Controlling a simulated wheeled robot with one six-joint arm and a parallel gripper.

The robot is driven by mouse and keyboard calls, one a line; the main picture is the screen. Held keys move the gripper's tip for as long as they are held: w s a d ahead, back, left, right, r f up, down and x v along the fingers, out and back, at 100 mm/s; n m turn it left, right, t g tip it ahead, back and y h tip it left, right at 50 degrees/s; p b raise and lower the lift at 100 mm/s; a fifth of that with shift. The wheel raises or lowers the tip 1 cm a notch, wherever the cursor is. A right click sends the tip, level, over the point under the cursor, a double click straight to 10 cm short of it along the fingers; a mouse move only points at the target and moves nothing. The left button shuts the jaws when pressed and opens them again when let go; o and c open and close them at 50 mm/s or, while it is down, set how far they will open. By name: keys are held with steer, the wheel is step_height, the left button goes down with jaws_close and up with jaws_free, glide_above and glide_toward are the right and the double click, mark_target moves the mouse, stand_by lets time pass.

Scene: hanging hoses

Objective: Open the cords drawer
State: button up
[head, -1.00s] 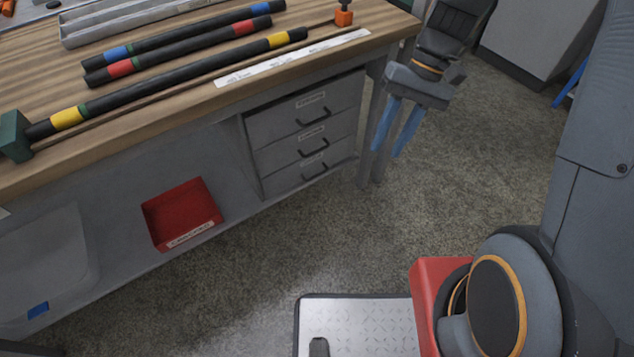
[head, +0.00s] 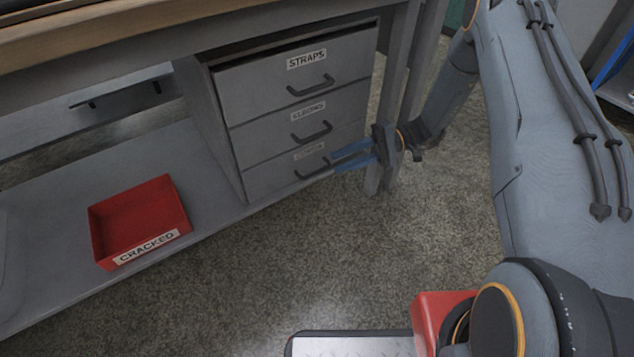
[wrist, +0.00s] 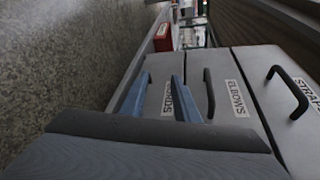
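The cords drawer (head: 270,180) is the lowest of three grey drawers under the bench and looks shut. Its dark handle (head: 312,169) shows in the head view, and its label is partly legible. In the wrist view, the cords drawer (wrist: 157,75) lies behind my blue fingers, with its label beside the right finger; its handle is not clearly seen there. My gripper (head: 335,164) is open, its two blue fingers pointing left at the right end of that handle. In the wrist view, a gap shows between the fingertips (wrist: 160,76). I cannot tell whether they touch the handle.
The elbows drawer (head: 285,122) and the straps drawer (head: 260,88) sit above, both with handles. A red tray (head: 140,222) labelled CRACKED stands on the lower shelf. A bench leg (head: 392,100) stands right beside the drawers. The floor (head: 300,250) in front is clear.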

steer(key=y+b, duration=0.2)
steer(key=b, duration=0.1)
glide_toward(317, 170)
steer(key=a, duration=0.2)
steer(key=shift+t, duration=0.3)
steer(key=shift+s+f+b+x, duration=0.15)
steer(key=shift+b+x, duration=0.25)
steer(key=shift+x, duration=1.65)
steer(key=shift+s+f+b+x, duration=0.15)
steer(key=shift+b+x, duration=0.25)
steer(key=shift+x, duration=1.6)
steer(key=shift+d, duration=0.1)
jaws_close()
